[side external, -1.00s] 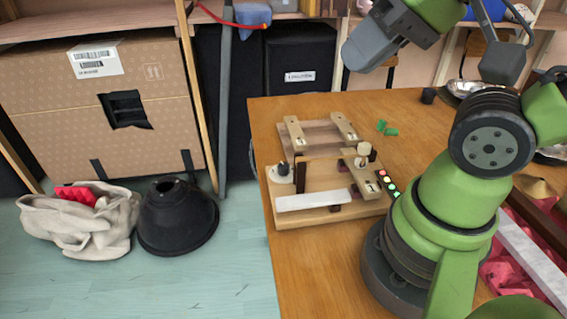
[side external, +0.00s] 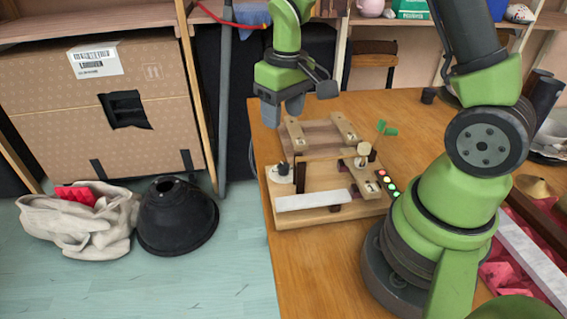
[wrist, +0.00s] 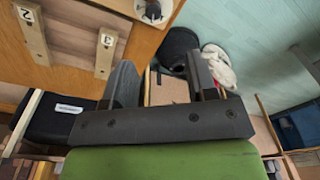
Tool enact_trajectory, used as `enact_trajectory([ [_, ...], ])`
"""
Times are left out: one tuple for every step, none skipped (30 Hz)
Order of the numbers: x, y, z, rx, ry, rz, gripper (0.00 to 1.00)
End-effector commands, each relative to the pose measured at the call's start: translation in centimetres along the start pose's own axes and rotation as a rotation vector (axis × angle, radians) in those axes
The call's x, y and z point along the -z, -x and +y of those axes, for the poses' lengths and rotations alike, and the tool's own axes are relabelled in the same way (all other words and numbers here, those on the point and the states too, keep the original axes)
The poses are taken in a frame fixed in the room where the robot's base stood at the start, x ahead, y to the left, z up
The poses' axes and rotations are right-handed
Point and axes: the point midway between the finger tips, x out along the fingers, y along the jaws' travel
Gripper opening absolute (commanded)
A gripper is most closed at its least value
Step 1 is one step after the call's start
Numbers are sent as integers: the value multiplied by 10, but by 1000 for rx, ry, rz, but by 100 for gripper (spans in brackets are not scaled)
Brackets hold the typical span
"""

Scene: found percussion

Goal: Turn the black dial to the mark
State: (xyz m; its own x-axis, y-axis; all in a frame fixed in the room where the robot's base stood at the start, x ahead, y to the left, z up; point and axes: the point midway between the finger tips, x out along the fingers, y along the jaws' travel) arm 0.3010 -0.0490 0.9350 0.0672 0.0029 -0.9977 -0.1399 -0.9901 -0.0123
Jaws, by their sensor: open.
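The black dial (side external: 284,168) is a small upright knob on a pale round plate at the left end of a wooden board (side external: 310,215). In the wrist view the dial (wrist: 152,10) is at the top edge, partly cut off. I cannot make out the mark. My gripper (side external: 283,108) is open and empty, fingers pointing down. It is above and behind the dial, near the table's far left edge, apart from it. In the wrist view my gripper (wrist: 163,88) has a clear gap between its fingers.
Wooden bars with number labels (side external: 343,127) lie behind the dial, and a white bar (side external: 312,200) in front. Small coloured lights (side external: 387,184) sit at the board's right. Green pieces (side external: 388,129) are behind it. The table's left edge is close to the dial.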

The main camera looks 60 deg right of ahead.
Motion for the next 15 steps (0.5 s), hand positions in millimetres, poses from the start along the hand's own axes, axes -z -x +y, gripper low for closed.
enact_trajectory([
  [2,-14,3,-4,8,-29,53],
  [2,-20,5,-6,14,-38,53],
  [3,-26,6,-8,21,-49,53],
  [4,-29,7,-10,25,-55,53],
  [4,-32,8,-11,29,-60,53],
  [4,-36,9,-11,31,-64,53],
  [4,-38,9,-11,32,-67,53],
  [3,-41,9,-12,33,-70,53],
  [3,-44,9,-12,33,-70,53],
  [3,-48,9,-11,33,-71,53],
  [2,-52,9,-11,32,-72,53],
  [2,-58,9,-11,32,-72,53],
  [1,-64,9,-11,33,-73,53],
  [1,-70,10,-11,33,-73,53],
  [0,-78,10,-11,32,-74,53],
])
